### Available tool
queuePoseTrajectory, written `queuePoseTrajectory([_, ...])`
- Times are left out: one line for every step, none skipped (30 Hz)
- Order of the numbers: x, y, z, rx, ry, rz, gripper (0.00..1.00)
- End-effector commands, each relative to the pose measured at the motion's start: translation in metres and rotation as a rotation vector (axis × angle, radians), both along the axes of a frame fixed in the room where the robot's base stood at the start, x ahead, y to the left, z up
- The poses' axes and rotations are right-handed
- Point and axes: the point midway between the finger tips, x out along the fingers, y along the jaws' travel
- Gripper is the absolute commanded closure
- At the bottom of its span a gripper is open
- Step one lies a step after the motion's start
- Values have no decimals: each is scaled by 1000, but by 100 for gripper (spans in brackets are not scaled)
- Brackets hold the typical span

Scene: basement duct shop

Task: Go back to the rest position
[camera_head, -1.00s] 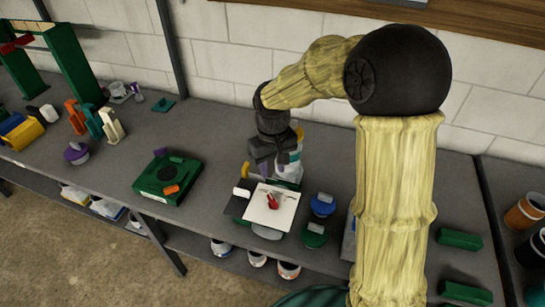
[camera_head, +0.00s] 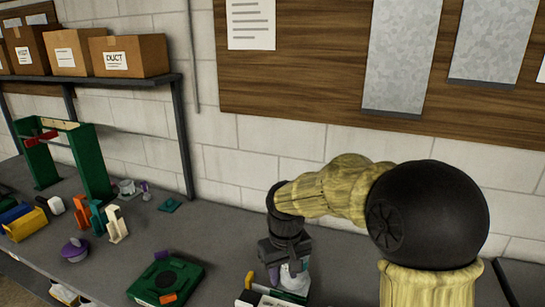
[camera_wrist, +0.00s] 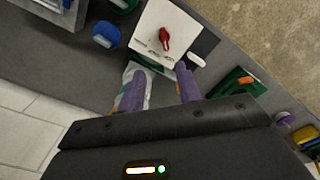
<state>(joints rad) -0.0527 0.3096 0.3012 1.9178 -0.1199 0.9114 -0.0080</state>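My gripper (camera_wrist: 161,84) shows in the wrist view with two purple fingers spread apart and nothing clearly held between them. In the head view my gripper (camera_head: 285,272) points down over the workbench (camera_head: 222,240), low in the picture. A white and green item (camera_wrist: 131,73) lies just beyond the left finger in the wrist view; I cannot tell whether it touches. A white plate (camera_wrist: 178,22) with a red piece (camera_wrist: 165,38) on it lies ahead of the fingers.
A green box-like fixture (camera_head: 166,282) lies left of my gripper. Orange, teal and cream clamps (camera_head: 117,224) and a green frame (camera_head: 90,165) stand farther left. Cardboard boxes (camera_head: 128,57) sit on a wall shelf. A wooden board (camera_head: 300,70) hangs on the block wall behind.

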Motion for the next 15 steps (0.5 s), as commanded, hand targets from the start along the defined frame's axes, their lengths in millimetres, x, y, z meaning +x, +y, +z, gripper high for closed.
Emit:
queuePoseTrajectory([-8,-11,-3,-1,-11,-27,65])
queuePoseTrajectory([-12,-17,-6,0,-19,-44,65])
queuePoseTrajectory([-19,-27,-9,2,-33,-71,65])
queuePoseTrajectory([-25,-35,-12,4,-44,-93,65])
queuePoseTrajectory([-31,-43,-15,6,-56,-117,65])
queuePoseTrajectory([-40,-54,-19,11,-73,-151,65])
queuePoseTrajectory([-47,-62,-23,14,-85,-176,65])
queuePoseTrajectory([-55,-70,-25,17,-98,-201,65])
queuePoseTrajectory([-64,-80,-29,22,-115,-236,65])
queuePoseTrajectory([-72,-87,-32,26,-127,-262,65])
queuePoseTrajectory([-80,-94,-35,29,-141,-287,65])
queuePoseTrajectory([-89,-102,-38,34,-158,-319,65])
queuePoseTrajectory([-96,-107,-40,38,-168,-341,65])
queuePoseTrajectory([-102,-112,-42,41,-179,-361,65])
queuePoseTrajectory([-109,-116,-45,44,-190,-383,65])
